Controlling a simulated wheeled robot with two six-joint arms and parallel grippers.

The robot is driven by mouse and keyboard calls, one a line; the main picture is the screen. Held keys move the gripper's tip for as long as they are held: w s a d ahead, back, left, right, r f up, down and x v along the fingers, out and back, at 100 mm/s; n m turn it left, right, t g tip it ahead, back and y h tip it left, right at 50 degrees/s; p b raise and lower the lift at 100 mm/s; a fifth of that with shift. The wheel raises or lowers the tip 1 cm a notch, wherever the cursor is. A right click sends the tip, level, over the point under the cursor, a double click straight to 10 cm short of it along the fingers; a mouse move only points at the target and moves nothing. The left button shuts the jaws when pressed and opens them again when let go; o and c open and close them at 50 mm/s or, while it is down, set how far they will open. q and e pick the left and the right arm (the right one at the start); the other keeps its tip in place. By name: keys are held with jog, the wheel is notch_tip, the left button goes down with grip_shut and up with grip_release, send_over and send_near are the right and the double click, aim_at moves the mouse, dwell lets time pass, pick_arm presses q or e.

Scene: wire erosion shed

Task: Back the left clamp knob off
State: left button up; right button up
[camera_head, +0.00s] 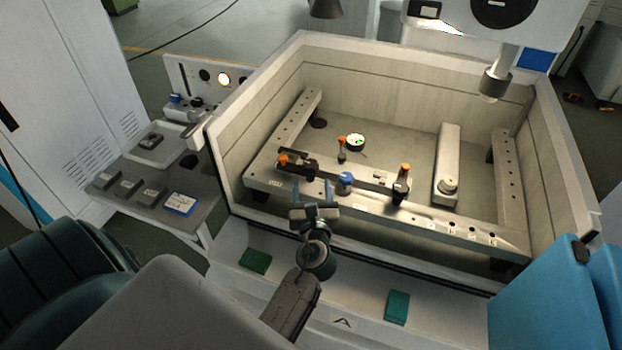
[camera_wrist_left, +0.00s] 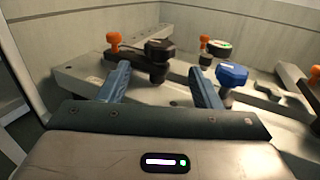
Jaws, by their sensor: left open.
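The left clamp is a black block (camera_head: 300,166) on the front rail of the tank, with an orange knob (camera_head: 283,160) at its left end. In the left wrist view, the orange knob (camera_wrist_left: 113,41) is at upper left, beside the black clamp body (camera_wrist_left: 158,56). My left gripper (camera_head: 312,190) is open and empty at the front rail, just in front of the left clamp. In the left wrist view its blue fingers (camera_wrist_left: 161,78) are spread wide, apart from the orange knob. The right clamp (camera_head: 401,188), also orange-topped, stands farther right on the rail. My right gripper is out of view.
A blue knob (camera_head: 345,181) stands on the rail right of my left gripper. A round dial (camera_head: 356,142) and an orange-topped post (camera_head: 342,141) are behind. The tank wall (camera_head: 238,165) bounds the left. A nozzle (camera_head: 494,82) hangs at upper right.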

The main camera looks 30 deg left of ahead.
pick_arm(q)
jog(key=shift+b+v, duration=0.3)
jog(key=shift+v, duration=1.15)
